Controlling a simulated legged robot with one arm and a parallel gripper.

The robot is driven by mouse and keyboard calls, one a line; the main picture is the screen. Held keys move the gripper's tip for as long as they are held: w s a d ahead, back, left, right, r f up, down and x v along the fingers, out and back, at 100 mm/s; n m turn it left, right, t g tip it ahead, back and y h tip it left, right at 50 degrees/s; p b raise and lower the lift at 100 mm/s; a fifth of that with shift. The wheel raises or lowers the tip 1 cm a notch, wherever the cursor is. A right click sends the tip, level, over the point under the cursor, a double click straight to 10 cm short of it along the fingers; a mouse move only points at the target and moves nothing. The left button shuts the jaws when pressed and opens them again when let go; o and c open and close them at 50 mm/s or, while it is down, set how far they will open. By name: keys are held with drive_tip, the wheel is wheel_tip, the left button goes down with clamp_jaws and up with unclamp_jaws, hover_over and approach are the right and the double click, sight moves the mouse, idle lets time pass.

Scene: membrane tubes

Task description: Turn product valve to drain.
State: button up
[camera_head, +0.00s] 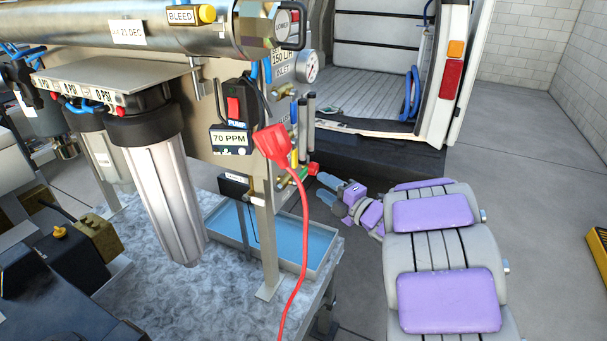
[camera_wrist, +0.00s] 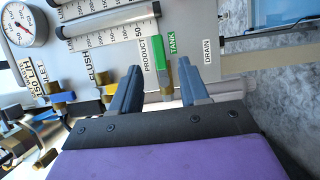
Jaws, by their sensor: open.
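The product valve (camera_wrist: 160,60) shows in the wrist view, with a green handle and a brass body, beside the labels PRODUCT, TANK and DRAIN (camera_wrist: 208,51). Its handle lies toward the TANK label (camera_wrist: 172,43), with the DRAIN label off to the right. My gripper (camera_wrist: 158,84) is open, and its two grey-blue fingers stand on either side of the valve's lower part in the picture. I cannot tell whether they touch it. In the head view my gripper (camera_head: 325,188) is low by the right end of the panel, with the fingers pointing toward it.
A yellow-handled valve (camera_wrist: 63,97) and a blue-handled valve (camera_wrist: 110,88) sit left of it, below a gauge (camera_wrist: 25,24). A red plug and cable (camera_head: 272,146) hang in front of the panel. A blue tray (camera_head: 320,245) lies below. Open floor is at right.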

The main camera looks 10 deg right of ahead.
sight(305, 175)
drive_tip(key=x, duration=0.9)
clamp_jaws()
idle(0.4)
